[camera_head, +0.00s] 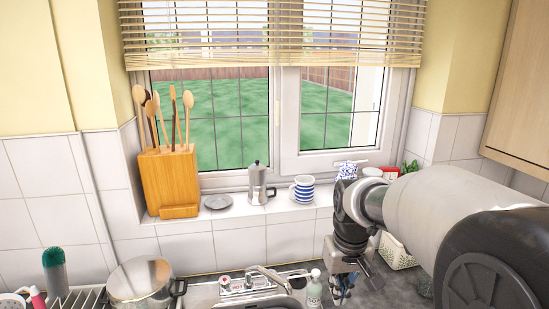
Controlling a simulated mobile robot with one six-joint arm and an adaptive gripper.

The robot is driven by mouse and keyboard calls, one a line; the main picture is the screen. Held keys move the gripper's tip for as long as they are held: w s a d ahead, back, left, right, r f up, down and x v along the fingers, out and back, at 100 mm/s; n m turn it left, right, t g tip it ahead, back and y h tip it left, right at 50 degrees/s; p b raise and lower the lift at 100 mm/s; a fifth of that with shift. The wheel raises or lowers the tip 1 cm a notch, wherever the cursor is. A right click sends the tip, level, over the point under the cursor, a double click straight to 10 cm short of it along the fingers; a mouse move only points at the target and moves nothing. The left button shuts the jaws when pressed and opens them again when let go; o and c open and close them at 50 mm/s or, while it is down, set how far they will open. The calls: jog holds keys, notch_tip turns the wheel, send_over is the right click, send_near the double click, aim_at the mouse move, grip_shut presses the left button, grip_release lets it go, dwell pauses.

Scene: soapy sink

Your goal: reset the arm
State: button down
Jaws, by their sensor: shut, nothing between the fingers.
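My arm comes in from the right edge of the view and reaches over the counter. My gripper (342,288) hangs from its end, pointing down, to the right of the soap bottle (314,288) and the sink. It is shut, with nothing seen between its fingers. The fingertips are small and dark near the bottom of the view. My arm hides part of the windowsill and of the counter behind it.
The metal sink (205,292) has a tap (268,275). A lidded pot (140,281) stands left of it. The windowsill bears a wooden utensil block (168,182), a saucer (218,202), a moka pot (257,184) and a striped mug (302,189). A white basket (396,255) is behind my arm.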

jog(key=s+f+t+b, duration=0.1)
jog(key=s+f+b, duration=0.2)
jog(key=s, duration=0.9)
jog(key=s+f+m+t+b, duration=0.1)
jog(key=s+f+b, duration=0.2)
jog(key=s, duration=0.9)
jog(key=b, duration=0.3)
jog(key=shift+s+t, duration=0.35)
jog(key=shift+t, duration=0.05)
